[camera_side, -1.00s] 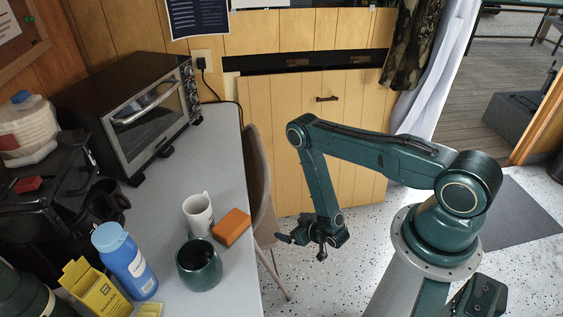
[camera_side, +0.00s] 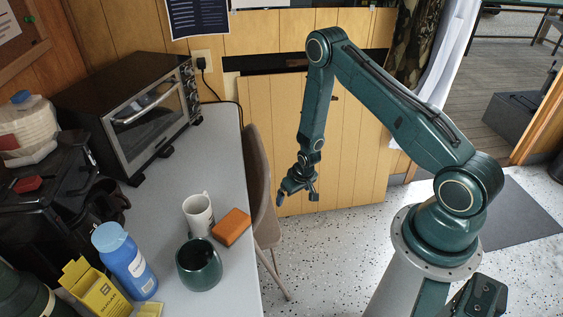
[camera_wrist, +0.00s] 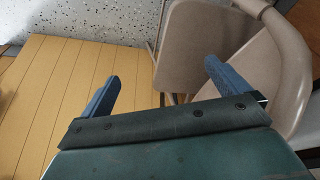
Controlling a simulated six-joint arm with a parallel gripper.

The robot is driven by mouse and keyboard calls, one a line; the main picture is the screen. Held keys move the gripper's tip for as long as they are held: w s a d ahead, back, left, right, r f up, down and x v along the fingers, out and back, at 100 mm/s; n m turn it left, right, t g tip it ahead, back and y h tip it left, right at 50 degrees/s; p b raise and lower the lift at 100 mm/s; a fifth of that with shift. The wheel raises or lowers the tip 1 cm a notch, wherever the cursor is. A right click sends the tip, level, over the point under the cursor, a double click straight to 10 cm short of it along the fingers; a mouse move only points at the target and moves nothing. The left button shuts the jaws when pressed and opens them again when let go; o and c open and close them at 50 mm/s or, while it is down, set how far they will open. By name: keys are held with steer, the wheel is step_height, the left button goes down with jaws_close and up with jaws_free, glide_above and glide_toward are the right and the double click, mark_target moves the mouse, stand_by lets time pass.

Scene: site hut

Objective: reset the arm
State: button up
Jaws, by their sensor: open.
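My gripper (camera_side: 298,196) hangs in the air to the right of the table (camera_side: 226,137), in front of the yellow wood panelling. It is open, with nothing between its fingers. In the wrist view my gripper (camera_wrist: 160,82) shows two blue fingers spread wide apart. Beyond them are a beige chair, the panelling and the speckled floor. My upper arm rises from its base to a high elbow, and the forearm points down.
A chair (camera_side: 261,190) stands between the table and my gripper; it also fills the right of the wrist view (camera_wrist: 205,50). A white mug (camera_side: 198,215), an orange-brown block (camera_side: 232,227), a green cup (camera_side: 199,265) and a blue bottle (camera_side: 126,262) stand on the table.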

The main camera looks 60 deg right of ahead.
steer(key=s+a+r+n, duration=0.1)
steer(key=a+r, duration=0.2)
steer(key=r, duration=1.3)
steer(key=s+a+r, duration=0.1)
steer(key=a+r, duration=0.2)
steer(key=r, duration=1.3)
steer(key=s+a+r+n+t, duration=0.1)
steer(key=s+a+r, duration=0.1)
steer(key=s+r, duration=0.3)
steer(key=s+a+r, duration=0.3)
steer(key=s+r, duration=0.2)
steer(key=s, duration=0.4)
steer(key=s+a+r+n+t+y, duration=0.1)
steer(key=s+a+r, duration=0.1)
steer(key=s+r, duration=0.3)
steer(key=shift+s+a+r+n+t, duration=0.15)
steer(key=shift+s+a+n+t, duration=0.15)
steer(key=shift+s, duration=1)
